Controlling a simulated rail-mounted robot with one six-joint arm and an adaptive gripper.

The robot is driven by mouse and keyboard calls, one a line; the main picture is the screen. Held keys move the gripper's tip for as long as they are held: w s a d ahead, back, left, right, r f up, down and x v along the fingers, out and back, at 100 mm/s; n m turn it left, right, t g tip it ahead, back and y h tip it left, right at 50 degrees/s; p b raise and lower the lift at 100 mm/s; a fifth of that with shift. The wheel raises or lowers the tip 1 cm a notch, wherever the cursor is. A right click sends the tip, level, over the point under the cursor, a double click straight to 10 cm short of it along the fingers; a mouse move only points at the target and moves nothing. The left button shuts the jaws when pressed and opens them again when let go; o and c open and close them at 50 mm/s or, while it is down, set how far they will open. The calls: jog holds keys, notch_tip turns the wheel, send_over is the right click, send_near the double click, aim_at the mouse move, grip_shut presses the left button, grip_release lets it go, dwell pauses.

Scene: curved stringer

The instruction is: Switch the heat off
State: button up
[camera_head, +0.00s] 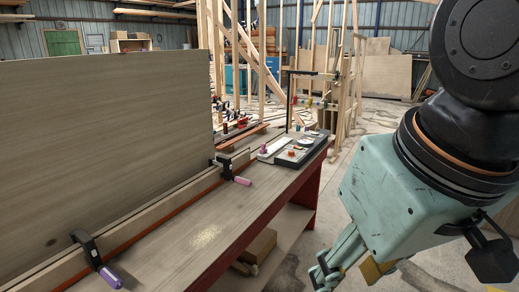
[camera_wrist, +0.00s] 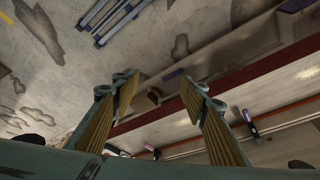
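A low light-coloured unit (camera_head: 293,152) with small orange, green and dark parts sits at the far end of the workbench. It may be the heat control, but its switches are too small to make out. A small pink-purple item (camera_head: 263,149) is beside it. My gripper (camera_head: 322,272) hangs at the lower right of the head view, right of the bench and well apart from the unit. In the wrist view my gripper's two ribbed fingers (camera_wrist: 158,88) stand apart with nothing between them. No heat switch is clear in the wrist view.
The workbench (camera_head: 200,238) has a dark red side. A tall wooden panel (camera_head: 100,140) stands along it, with clamps (camera_head: 101,262) (camera_head: 230,172) at its foot. Boxes (camera_head: 259,246) lie under the bench. Timber framing (camera_head: 350,80) stands behind. Concrete floor (camera_head: 385,125) shows right of the bench.

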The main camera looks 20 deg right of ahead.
jog(key=shift+c, duration=0.5)
jog(key=shift+c, duration=1.2)
jog(key=shift+r+p, duration=0.6)
jog(key=c, duration=0.8)
grip_shut()
jog(key=shift+w+d, duration=0.1)
